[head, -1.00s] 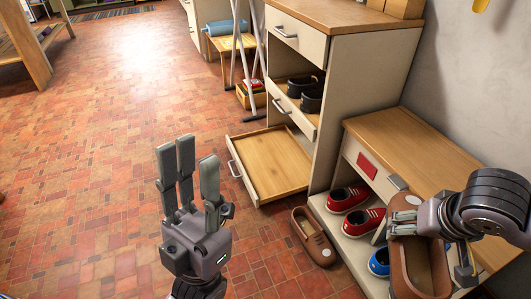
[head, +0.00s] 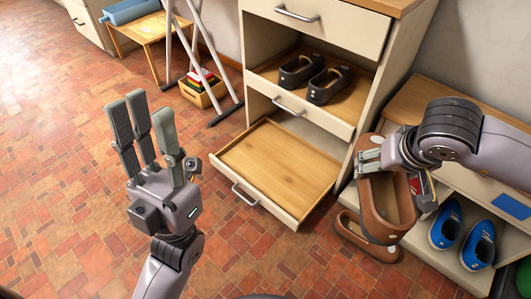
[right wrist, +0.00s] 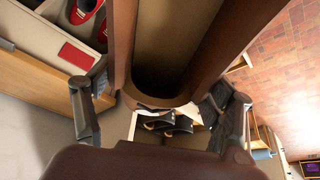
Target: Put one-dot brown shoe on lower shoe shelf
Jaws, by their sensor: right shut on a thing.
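My right gripper (head: 368,160) is shut on a brown shoe (head: 402,210), which hangs toe down in front of the cabinet's right side. In the right wrist view the shoe (right wrist: 178,45) fills the space between the fingers. Its dot marking cannot be made out now. A second brown shoe (head: 347,232) lies on the floor, partly hidden behind the held one. The lower shoe shelf (head: 275,170) is a pulled-out wooden tray, empty, left of the held shoe. My left gripper (head: 140,112) is open and empty, fingers raised, over the floor at left.
Black shoes (head: 318,78) stand on the upper pulled-out shelf (head: 262,82), above the lower one. Blue shoes (head: 447,222) sit in the low bench at right. A white folding rack (head: 190,70), a small table (head: 140,36) and a crate (head: 205,92) stand behind. Floor at left is clear.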

